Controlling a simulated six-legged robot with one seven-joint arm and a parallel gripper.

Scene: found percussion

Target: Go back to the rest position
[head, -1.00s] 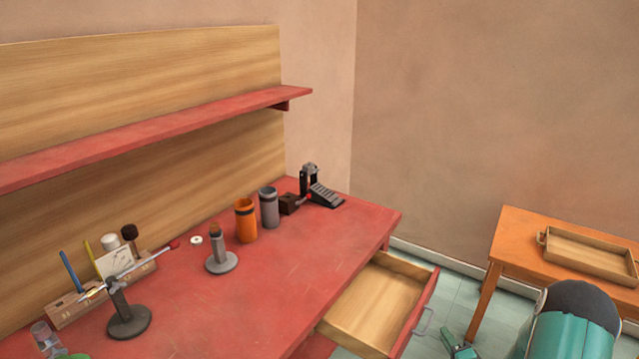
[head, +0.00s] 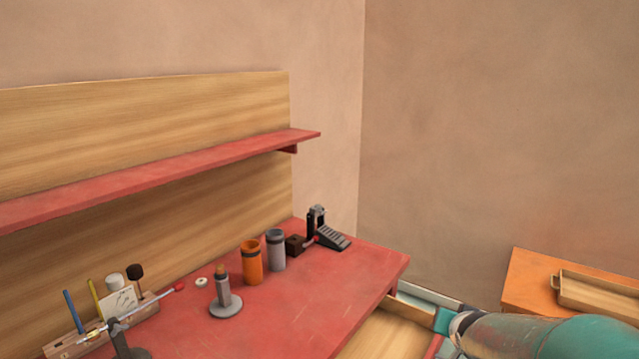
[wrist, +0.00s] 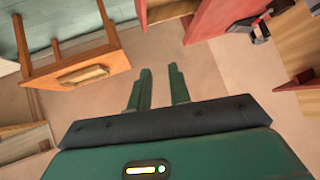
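My gripper (wrist: 159,70) shows in the wrist view with its two green fingers apart and nothing between them. In the head view my teal arm comes in from the lower right and reaches left, in front of the open drawer (head: 385,338). It hides part of that drawer's front. The fingers are hard to make out there.
The red bench (head: 310,310) holds an orange can (head: 250,263), a grey can (head: 275,250), a black pedal (head: 325,230), and a grey stand (head: 226,300). A red shelf (head: 160,180) hangs above. An orange table (head: 525,280) with a wooden tray (head: 598,295) stands right.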

